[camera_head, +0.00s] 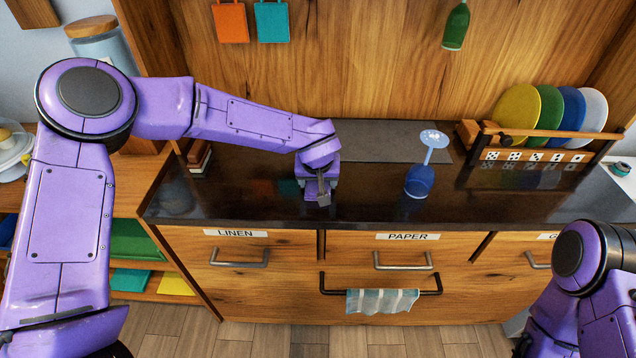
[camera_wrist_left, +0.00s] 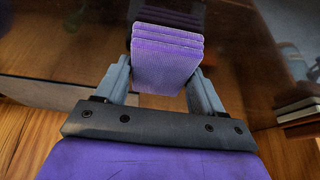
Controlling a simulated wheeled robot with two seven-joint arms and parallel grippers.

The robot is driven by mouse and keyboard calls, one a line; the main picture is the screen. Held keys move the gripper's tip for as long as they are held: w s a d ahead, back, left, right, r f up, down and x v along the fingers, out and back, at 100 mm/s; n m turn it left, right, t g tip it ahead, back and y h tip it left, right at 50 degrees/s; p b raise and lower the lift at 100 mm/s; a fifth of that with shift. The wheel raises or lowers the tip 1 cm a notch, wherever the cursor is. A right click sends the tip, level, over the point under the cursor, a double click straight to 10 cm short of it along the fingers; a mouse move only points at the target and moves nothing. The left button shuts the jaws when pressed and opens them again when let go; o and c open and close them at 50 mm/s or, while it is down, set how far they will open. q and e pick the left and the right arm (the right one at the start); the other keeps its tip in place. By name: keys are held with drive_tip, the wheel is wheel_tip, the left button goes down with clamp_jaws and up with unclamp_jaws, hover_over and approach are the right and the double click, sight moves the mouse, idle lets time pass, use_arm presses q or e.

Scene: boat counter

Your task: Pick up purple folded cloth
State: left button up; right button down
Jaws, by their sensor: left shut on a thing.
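The purple folded cloth (camera_wrist_left: 168,58) shows in the left wrist view as a stack of several folded layers between the two grey fingers. My left gripper (camera_wrist_left: 163,78) is shut on it. In the head view my left gripper (camera_head: 318,194) points down at the dark counter, left of the middle. The cloth is hard to tell from my purple wrist there, and whether it touches the counter is unclear. My right arm shows at the lower right of the head view, but its gripper is out of the picture.
A blue wine glass (camera_head: 419,182) stands upside down on the counter (camera_head: 370,200), right of my left gripper. A dish rack (camera_head: 540,145) with coloured plates stands at the back right. Small stacked items (camera_head: 199,157) lie at the left. The counter between gripper and glass is clear.

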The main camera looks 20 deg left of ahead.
use_arm(q)
drive_tip(key=shift+r, duration=0.2)
wheel_tip(320, 180, up, 3)
drive_tip(key=shift+f, duration=0.1)
drive_tip(key=s+d+r, duration=0.1)
drive_tip(key=s+r, duration=0.1)
drive_tip(key=d+r+b, duration=0.1)
drive_tip(key=r, duration=0.1)
drive_tip(key=shift+s+d+r, duration=0.1)
drive_tip(key=shift+s+d, duration=0.2)
drive_tip(key=shift+s, duration=0.1)
drive_tip(key=s+d+r+b, duration=0.2)
drive_tip(key=s+d+r, duration=0.3)
drive_tip(key=s+d, duration=0.2)
drive_tip(key=shift+s+r, duration=0.25)
drive_tip(key=shift+o, duration=0.9)
drive_tip(key=shift+c, duration=0.5)
